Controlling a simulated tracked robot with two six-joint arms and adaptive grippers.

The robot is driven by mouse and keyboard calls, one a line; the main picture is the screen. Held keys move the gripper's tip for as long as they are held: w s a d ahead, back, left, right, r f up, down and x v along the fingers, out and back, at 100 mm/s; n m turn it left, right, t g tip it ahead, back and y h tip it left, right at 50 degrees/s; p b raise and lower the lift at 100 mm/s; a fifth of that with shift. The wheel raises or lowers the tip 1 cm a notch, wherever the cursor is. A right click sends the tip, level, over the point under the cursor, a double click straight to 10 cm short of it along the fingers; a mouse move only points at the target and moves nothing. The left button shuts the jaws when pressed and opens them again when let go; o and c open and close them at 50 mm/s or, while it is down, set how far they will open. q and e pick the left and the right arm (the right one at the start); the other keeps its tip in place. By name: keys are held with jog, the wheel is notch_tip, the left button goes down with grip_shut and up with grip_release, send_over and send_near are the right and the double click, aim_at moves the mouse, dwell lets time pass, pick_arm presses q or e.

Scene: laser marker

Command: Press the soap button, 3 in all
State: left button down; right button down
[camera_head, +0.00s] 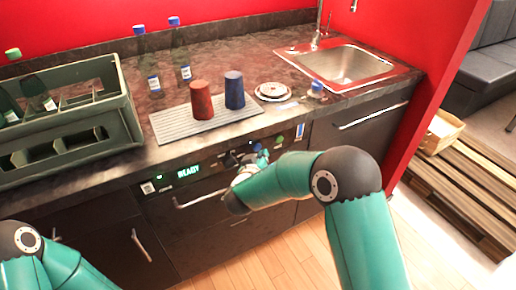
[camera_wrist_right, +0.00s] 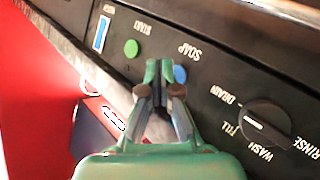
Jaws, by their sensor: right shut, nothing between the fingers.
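The blue soap button (camera_wrist_right: 180,74) sits on the dark appliance panel under the upside-down word SOAP, in the right wrist view. My right gripper (camera_wrist_right: 163,72) is shut and empty. Its fingertips are right beside the button and partly overlap its left edge in that view; I cannot tell whether they touch it. In the head view my right gripper (camera_head: 262,157) is at the panel, under the counter edge, and the soap button is not clearly visible there. My left arm shows at the lower left, but its gripper is out of view.
A green START button (camera_wrist_right: 131,48) and a DRAIN/FILL/WASH/RINSE dial (camera_wrist_right: 266,122) flank the soap button. The panel display (camera_head: 188,171) reads READY. A handle bar (camera_head: 200,198) lies below. A crate (camera_head: 125,95), red cup (camera_head: 201,100) and blue cup (camera_head: 234,90) stand on the counter.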

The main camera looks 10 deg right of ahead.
jog(key=shift+s, duration=0.1)
jog(key=s, duration=0.2)
jog(key=s+d, duration=0.1)
jog(key=s, duration=0.1)
jog(key=shift+s+d, duration=0.15)
jog(key=shift+s, duration=0.2)
dwell(1.9)
jog(key=s+a+f+g+y, duration=0.1)
jog(key=s+f+g+y, duration=0.25)
jog(key=s+f, duration=0.45)
jog(key=s+a+f+g+y, duration=0.1)
jog(key=s+f+g+y, duration=0.2)
jog(key=f, duration=0.9)
jog(key=s+a+f+m+g+y, duration=0.1)
jog(key=s+f+g+y, duration=0.1)
jog(key=s, duration=0.8)
jog(key=s+a+f+m+g+y, duration=0.1)
jog(key=s+f+g+y, duration=0.1)
jog(key=s, duration=0.8)
notch_tip(320, 180, down, 2)
jog(key=shift+a+f+g, duration=0.15)
jog(key=shift+a+g, duration=0.05)
jog(key=shift+g, duration=0.65)
